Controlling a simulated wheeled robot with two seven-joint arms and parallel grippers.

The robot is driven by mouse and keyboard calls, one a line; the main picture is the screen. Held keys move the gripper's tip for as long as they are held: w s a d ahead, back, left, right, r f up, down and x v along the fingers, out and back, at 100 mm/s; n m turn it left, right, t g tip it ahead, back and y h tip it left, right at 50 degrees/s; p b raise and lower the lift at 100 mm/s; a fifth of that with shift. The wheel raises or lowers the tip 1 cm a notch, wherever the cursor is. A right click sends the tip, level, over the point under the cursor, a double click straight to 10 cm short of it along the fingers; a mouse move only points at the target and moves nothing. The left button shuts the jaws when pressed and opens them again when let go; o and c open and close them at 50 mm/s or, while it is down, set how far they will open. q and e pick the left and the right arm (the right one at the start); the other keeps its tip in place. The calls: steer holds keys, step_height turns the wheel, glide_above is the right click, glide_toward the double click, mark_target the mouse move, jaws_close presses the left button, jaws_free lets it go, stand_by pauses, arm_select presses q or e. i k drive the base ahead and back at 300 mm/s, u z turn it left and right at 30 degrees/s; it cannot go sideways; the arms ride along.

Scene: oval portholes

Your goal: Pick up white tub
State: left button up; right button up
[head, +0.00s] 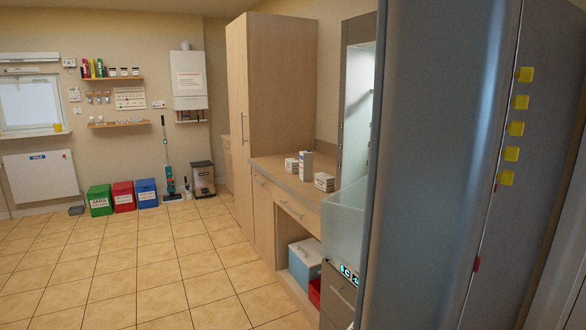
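I cannot make out a clear white tub in the head view. Small white items stand on the counter (262,167) at the middle right. They are a tall white container (306,166), a white box (291,165) to its left and another white box (324,182) to its right. They are too small to tell whether any is a tub. Neither of my grippers is in view.
A tall grey cabinet (435,170) fills the near right. A blue-and-white box (305,262) sits under the counter. Green (100,200), red (123,197) and blue (147,193) bins stand by the back wall. The tiled floor (130,270) at left is clear.

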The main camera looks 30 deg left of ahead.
mark_target(292, 165)
steer(key=k, duration=0.95)
steer(key=u, duration=1.8)
steer(key=i, duration=1.7)
steer(key=z, duration=0.5)
steer(key=i, duration=1.15)
steer(key=z, duration=0.5)
steer(key=k, duration=0.5)
steer(key=u, duration=1.1)
steer(key=i, duration=1.85)
steer(key=u, duration=0.1)
